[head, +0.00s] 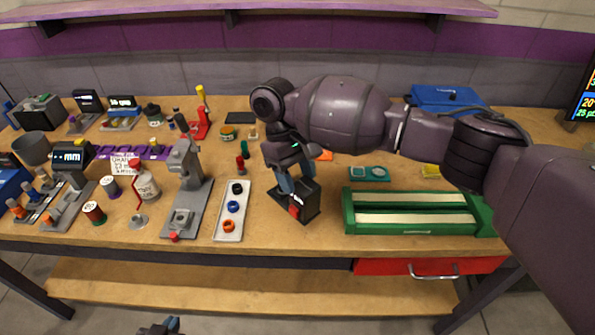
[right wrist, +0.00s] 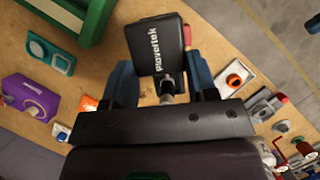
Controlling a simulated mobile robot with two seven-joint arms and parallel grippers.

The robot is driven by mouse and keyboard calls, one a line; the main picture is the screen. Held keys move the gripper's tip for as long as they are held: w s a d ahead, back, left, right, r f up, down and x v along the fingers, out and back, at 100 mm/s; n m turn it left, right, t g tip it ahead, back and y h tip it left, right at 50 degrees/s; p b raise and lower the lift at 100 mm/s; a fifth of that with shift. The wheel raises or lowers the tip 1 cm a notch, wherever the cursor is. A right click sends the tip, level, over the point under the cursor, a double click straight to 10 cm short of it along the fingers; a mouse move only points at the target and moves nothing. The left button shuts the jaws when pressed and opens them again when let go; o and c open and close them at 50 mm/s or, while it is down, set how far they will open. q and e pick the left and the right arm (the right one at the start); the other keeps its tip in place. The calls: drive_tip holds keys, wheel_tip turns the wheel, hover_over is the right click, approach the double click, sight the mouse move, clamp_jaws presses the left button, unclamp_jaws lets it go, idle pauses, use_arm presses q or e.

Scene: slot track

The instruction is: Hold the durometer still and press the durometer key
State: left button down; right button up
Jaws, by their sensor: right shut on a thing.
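The durometer appears to be the black boxy device (head: 308,203) standing on the table near its front middle, with a red key (head: 294,212) on its front side. My right gripper (head: 292,182) comes down on it from above and is shut on it. In the right wrist view the device (right wrist: 155,45) shows a white label between the blue fingers of my right gripper (right wrist: 162,82); a bit of red shows at its side. My left gripper (head: 163,327) shows only partly at the bottom edge, below the table front and away from the device; its jaw opening is unclear.
A white tray (head: 229,232) with coloured rings and a grey stand (head: 190,195) lie left of the device. A green-framed box (head: 347,212) stands to the right. Bare table lies in front of the device. My right arm covers part of the back.

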sight(294, 211)
use_arm(q)
drive_tip(key=shift+f, duration=0.2)
use_arm(e)
drive_tip(key=shift+f, duration=0.65)
drive_tip(key=shift+a+f+b, duration=0.1)
drive_tip(key=shift+f+b, duration=0.2)
drive_tip(key=shift+f, duration=0.5)
use_arm(q)
drive_tip(key=shift+s+f+b, duration=0.15)
drive_tip(key=shift+f+b, duration=0.15)
drive_tip(key=shift+f, duration=0.3)
use_arm(e)
drive_tip(key=shift+s+a+f, duration=0.1)
drive_tip(key=shift+f, duration=1.05)
drive_tip(key=shift+f, duration=0.15)
use_arm(q)
drive_tip(key=shift+s+f, duration=0.2)
drive_tip(key=shift+s, duration=0.1)
use_arm(e)
drive_tip(key=shift+f, duration=0.1)
use_arm(q)
drive_tip(key=shift+w+r, duration=0.15)
drive_tip(key=shift+w, duration=0.1)
use_arm(e)
drive_tip(key=shift+f, duration=0.2)
use_arm(q)
drive_tip(key=shift+s, duration=0.25)
